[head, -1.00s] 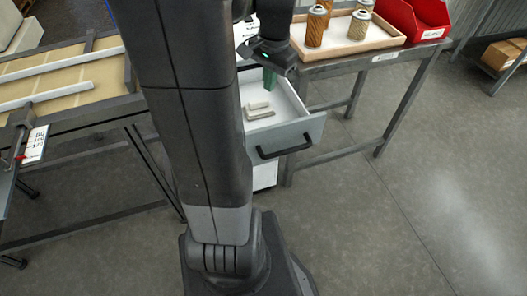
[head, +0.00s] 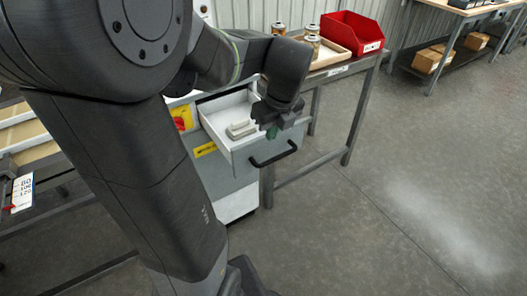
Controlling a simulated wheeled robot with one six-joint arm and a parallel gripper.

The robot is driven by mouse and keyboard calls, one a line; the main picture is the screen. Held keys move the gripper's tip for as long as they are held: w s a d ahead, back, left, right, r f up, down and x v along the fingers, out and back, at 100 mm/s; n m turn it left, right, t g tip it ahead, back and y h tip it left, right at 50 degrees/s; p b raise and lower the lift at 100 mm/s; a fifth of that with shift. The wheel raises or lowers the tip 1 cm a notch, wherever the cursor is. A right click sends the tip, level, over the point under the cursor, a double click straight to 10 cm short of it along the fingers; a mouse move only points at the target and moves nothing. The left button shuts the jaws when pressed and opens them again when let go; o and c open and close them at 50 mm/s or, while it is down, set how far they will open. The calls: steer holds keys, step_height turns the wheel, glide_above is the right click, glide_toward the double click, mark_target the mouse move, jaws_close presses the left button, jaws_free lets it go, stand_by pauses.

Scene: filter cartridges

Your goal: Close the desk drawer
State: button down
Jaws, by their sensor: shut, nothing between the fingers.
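The desk drawer (head: 243,156) stands pulled out from the grey and white cabinet (head: 236,205). Its front panel has a black bar handle (head: 273,155). Pale grey pieces (head: 240,130) lie inside on the white drawer floor. My gripper (head: 272,132) points down at the right part of the drawer, close to the front panel. Its green-tipped fingers are shut with nothing visible between them. Whether they touch the panel or drawer wall I cannot tell.
A workbench (head: 350,68) right of the cabinet holds a wooden tray (head: 335,56) with several filter cartridges and a red bin (head: 352,32). Cardboard boxes (head: 428,60) sit on a far shelf. A tan-topped frame (head: 25,140) is at left. The floor in front is open.

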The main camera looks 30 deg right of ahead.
mark_target(266, 152)
steer(key=b+x, duration=0.1)
steer(key=x, duration=0.8)
steer(key=shift+w+f, duration=0.15)
steer(key=shift+f, duration=0.25)
steer(key=shift+w, duration=0.1)
